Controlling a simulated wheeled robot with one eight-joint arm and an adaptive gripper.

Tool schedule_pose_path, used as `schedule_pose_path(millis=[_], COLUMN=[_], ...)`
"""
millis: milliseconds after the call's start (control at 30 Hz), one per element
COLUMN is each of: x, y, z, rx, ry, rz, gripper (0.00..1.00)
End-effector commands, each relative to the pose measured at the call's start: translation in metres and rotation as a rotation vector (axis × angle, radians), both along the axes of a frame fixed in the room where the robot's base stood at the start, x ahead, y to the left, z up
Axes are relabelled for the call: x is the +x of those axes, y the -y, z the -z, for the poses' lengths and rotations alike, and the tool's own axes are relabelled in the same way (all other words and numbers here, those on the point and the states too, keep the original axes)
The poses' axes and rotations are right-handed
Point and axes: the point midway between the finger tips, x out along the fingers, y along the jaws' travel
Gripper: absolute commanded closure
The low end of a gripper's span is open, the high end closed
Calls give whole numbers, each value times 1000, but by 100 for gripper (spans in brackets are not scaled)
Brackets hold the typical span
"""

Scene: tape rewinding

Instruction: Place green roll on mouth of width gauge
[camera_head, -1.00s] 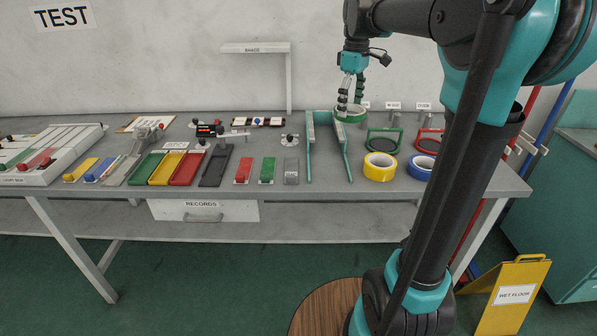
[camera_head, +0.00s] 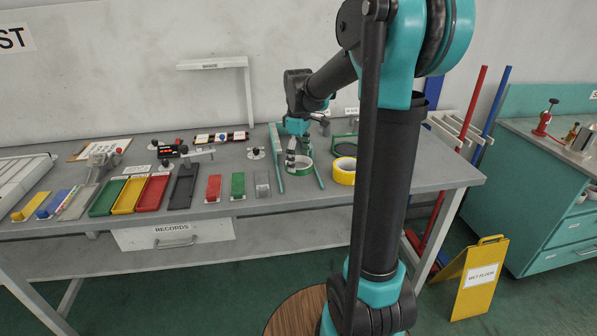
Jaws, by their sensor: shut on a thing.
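The width gauge (camera_head: 280,178) is a pair of long green rails on the bench, spreading apart toward the front edge. The green roll (camera_head: 306,170), a ring of green tape with a pale inside, is at the middle of the gauge, between the rails as seen from here. My gripper (camera_head: 292,167) points down and is shut on the roll's left side. I cannot tell whether the roll touches the rails or is held just above them. My wrist hides the back of the gauge.
A yellow roll (camera_head: 344,176) lies right of the gauge, near a green-framed stand (camera_head: 343,140). A clear block (camera_head: 262,188) and a small green block (camera_head: 238,185) stand to the left.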

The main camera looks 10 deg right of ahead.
Motion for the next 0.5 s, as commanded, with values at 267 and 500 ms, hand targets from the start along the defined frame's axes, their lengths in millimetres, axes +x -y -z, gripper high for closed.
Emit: schedule_pose_path(millis=[267, 500], x=[0, 0], y=[0, 0], z=[26, 48], rx=[0, 0], ry=[0, 0], rz=[0, 0], gripper=[47, 47])
